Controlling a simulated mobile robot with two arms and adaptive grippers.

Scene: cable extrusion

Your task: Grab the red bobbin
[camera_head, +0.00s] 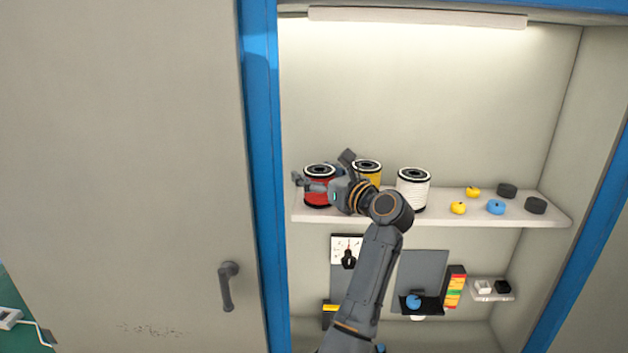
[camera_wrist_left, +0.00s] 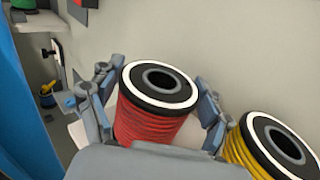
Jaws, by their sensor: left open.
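The red bobbin (camera_head: 318,192) stands upright at the left end of the upper shelf, with a black and white rim on top. It fills the middle of the left wrist view (camera_wrist_left: 147,124). My left gripper (camera_head: 322,170) is open, with its fingers on either side of the red bobbin. In the left wrist view, the gripper (camera_wrist_left: 155,80) has one finger left and one right of the bobbin. I cannot tell whether they touch it. My palm hides the bobbin's lower part there. My right gripper is not in view.
A yellow bobbin (camera_head: 368,172) stands close to the right of the red one, and a white bobbin (camera_head: 412,190) is further right. Small yellow, blue and black pieces lie on the shelf's right end (camera_head: 545,219). A blue door frame (camera_head: 262,180) borders the cabinet's left side.

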